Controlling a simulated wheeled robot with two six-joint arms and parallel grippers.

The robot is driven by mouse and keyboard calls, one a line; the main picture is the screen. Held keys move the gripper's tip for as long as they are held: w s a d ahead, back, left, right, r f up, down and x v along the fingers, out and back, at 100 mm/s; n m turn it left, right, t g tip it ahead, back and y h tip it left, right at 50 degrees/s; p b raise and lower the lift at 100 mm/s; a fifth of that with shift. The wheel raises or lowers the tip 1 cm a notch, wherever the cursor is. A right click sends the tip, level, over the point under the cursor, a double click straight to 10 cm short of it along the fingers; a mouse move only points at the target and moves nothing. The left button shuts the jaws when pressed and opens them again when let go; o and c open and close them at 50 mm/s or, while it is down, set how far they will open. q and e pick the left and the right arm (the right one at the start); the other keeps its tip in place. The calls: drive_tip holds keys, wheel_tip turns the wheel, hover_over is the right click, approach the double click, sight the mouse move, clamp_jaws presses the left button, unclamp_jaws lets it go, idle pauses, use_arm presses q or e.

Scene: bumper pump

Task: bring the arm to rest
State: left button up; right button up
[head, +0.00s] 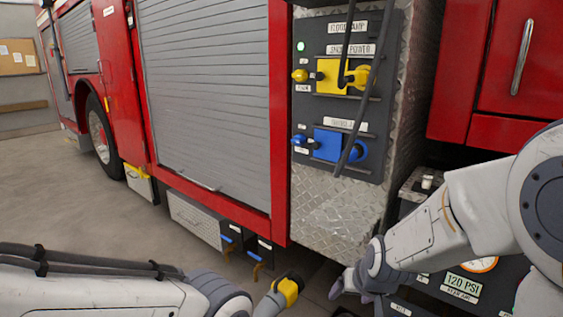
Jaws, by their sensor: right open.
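My right arm comes in from the right, and its gripper (350,289) is low at the centre right, pointing down and left. Its fingers are open and I see nothing between them. It is in front of the lower equipment and below the panel (335,55) on the red fire truck (125,75). My left arm lies along the bottom left, and its gripper is not visible.
The panel has a yellow connector (333,76) above a blue one (329,144), with dark bars in front. A gauge plate marked 120 PSI (465,281) sits under my right arm. Two small dark boxes (232,238) hang at the truck's lower edge. Floor (90,205) is clear at left.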

drive_tip(key=s+d+f+n+g, duration=0.1)
drive_tip(key=s+d+f+g, duration=0.2)
drive_tip(key=s, duration=0.7)
drive_tip(key=s+a+r+n+g, duration=0.1)
drive_tip(key=s+a+r+n, duration=0.25)
drive_tip(key=s+a, duration=0.35)
drive_tip(key=s+a+r+n+g, duration=0.2)
drive_tip(key=s+a+n, duration=0.2)
drive_tip(key=s+a, duration=0.2)
wheel_tip(320, 180, up, 22)
drive_tip(key=p, duration=2.1)
drive_tip(key=shift+s+a+f, duration=0.2)
drive_tip(key=shift+s, duration=0.2)
